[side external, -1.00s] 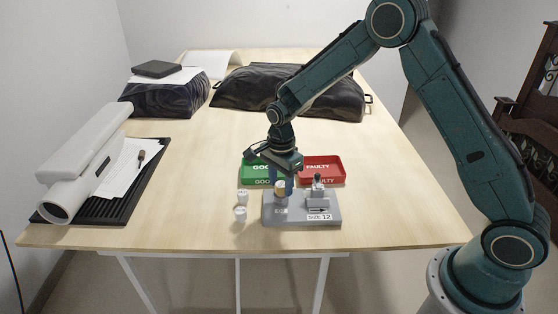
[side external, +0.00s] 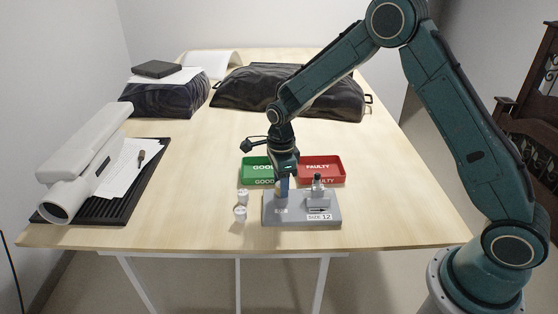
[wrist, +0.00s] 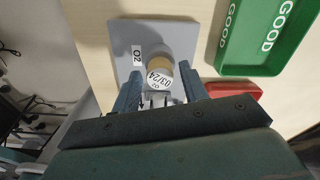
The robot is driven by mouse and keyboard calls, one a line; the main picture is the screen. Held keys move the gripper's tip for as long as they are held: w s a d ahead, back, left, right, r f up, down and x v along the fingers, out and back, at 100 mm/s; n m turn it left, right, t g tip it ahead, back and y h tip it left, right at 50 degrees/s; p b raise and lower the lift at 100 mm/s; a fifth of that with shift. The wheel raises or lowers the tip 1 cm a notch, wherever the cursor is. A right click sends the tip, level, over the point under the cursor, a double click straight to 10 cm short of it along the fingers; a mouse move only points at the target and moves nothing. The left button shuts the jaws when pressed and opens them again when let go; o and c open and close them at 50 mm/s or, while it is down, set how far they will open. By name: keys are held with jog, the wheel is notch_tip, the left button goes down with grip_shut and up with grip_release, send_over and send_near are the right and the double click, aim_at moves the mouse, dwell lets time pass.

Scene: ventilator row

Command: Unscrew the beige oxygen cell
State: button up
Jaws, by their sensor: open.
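The beige oxygen cell (wrist: 158,63) stands on the grey plate (wrist: 178,30) in the wrist view, with a white label reading 03/24 facing the camera. In the side view the beige cell (side external: 278,189) is partly hidden by my finger. My gripper (wrist: 160,70) is open, with one finger on each side of the cell. It also shows in the side view (side external: 282,189), pointing down at the left half of the plate. I cannot tell whether the fingers touch the cell.
A green GOOD tray (side external: 253,172) and a red FAULTY tray (side external: 322,170) stand behind the plate. A grey fixture (side external: 318,197) sits on the plate's right half. Two small white pieces (side external: 240,213) (side external: 243,196) stand left of the plate.

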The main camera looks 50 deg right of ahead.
jog(key=c, duration=0.8)
jog(key=shift+n, duration=1.3)
jog(key=shift+r, duration=1.8)
